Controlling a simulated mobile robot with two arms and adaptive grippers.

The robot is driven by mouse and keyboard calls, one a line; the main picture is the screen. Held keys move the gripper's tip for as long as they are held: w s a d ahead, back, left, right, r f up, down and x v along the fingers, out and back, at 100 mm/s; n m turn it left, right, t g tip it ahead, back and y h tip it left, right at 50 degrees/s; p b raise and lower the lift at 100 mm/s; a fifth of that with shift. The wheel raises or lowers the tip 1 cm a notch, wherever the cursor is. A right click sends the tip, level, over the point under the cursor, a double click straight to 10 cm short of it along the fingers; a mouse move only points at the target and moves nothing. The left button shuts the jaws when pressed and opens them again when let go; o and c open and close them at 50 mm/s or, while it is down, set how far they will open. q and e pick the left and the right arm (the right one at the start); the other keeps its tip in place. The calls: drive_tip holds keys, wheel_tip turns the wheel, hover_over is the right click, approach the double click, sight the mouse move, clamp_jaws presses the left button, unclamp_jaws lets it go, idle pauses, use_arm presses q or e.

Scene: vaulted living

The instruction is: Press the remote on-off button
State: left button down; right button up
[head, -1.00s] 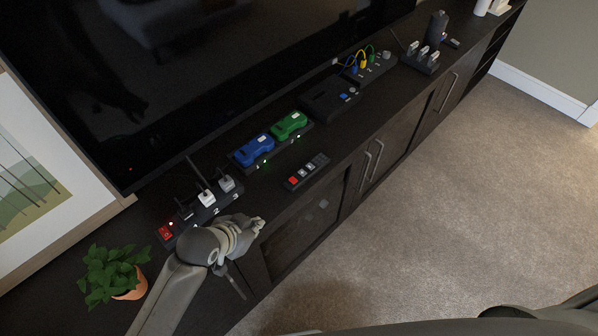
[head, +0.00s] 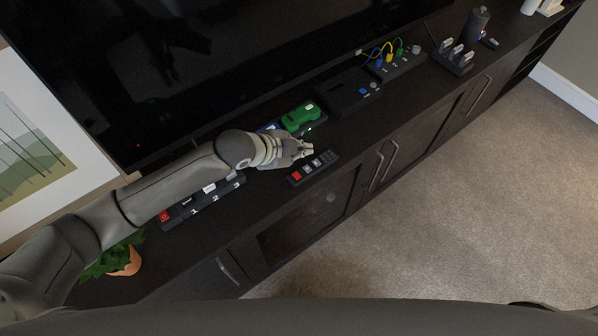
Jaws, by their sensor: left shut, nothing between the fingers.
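The remote (head: 314,167) is a slim black bar lying on the dark cabinet top, near its front edge. A red button (head: 297,176) shows at its left end, with pale buttons beside it and small dark keys toward the right end. My left gripper (head: 308,150) is shut and empty. In the picture its fingertips are just above the middle of the remote; I cannot tell the height or whether they touch. My right gripper is not in view.
A green controller (head: 300,117) sits behind my gripper, and a blue one (head: 268,128) is mostly hidden. A switch strip (head: 217,189) lies partly under my arm. A black box (head: 347,93) and cable panel (head: 398,64) stand to the right. The TV (head: 200,60) is behind.

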sight(299, 178)
use_arm(q)
drive_tip(key=shift+f, duration=0.1)
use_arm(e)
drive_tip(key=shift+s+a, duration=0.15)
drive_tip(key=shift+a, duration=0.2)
